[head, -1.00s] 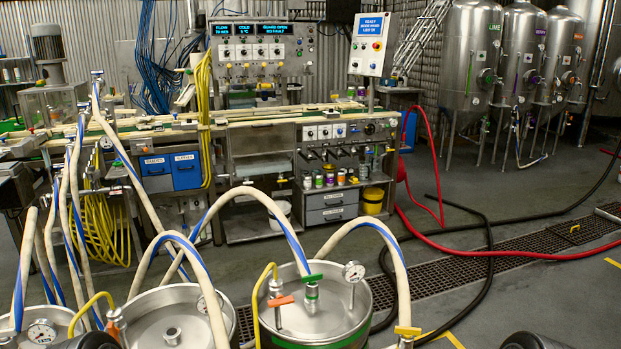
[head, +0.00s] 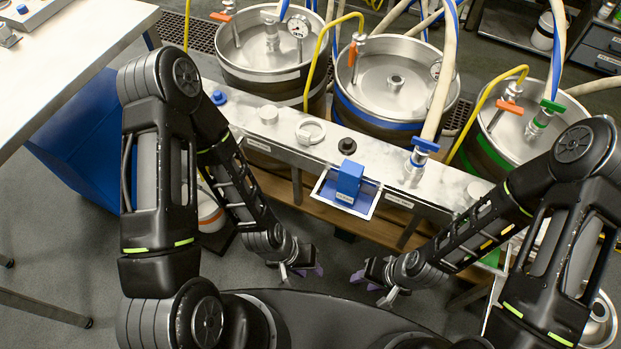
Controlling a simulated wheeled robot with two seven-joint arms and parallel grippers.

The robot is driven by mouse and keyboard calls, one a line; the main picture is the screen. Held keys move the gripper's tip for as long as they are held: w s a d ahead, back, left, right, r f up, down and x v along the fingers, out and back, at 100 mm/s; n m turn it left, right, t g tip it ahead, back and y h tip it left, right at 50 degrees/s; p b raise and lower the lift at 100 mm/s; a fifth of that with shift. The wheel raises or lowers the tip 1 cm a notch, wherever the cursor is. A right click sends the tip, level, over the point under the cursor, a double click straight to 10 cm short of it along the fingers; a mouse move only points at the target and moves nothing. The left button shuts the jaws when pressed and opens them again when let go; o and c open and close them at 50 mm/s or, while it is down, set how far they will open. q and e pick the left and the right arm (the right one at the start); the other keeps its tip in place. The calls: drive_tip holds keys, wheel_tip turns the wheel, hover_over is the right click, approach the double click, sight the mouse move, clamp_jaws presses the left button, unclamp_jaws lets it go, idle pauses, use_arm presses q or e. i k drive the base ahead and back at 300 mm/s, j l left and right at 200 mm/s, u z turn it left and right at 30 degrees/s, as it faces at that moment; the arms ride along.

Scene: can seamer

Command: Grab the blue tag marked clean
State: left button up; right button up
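A blue tag-like block (head: 349,178) with a small pale label stands in a shallow blue tray with a light rim (head: 327,195) on the front edge of the metal bench. The label's print is too small to read. My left gripper (head: 302,272) is below and left of the tray in the picture, apart from it, with its purple-tipped fingers spread and empty. My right gripper (head: 372,282) is below and slightly right of the tray, also apart from it, fingers spread and empty.
The narrow metal bench (head: 285,135) carries a blue knob, a white cap, a ring, a black knob and a blue-handled valve (head: 421,150). Several steel kegs (head: 395,85) with hoses stand behind it. A white table (head: 70,60) is at left. Floor between my grippers is clear.

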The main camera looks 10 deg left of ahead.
sight(351, 173)
drive_tip(key=z, duration=1.35)
drive_tip(key=k+j+z, duration=0.1)
drive_tip(key=z, duration=0.2)
drive_tip(key=k+j, duration=0.2)
drive_tip(key=j, duration=0.2)
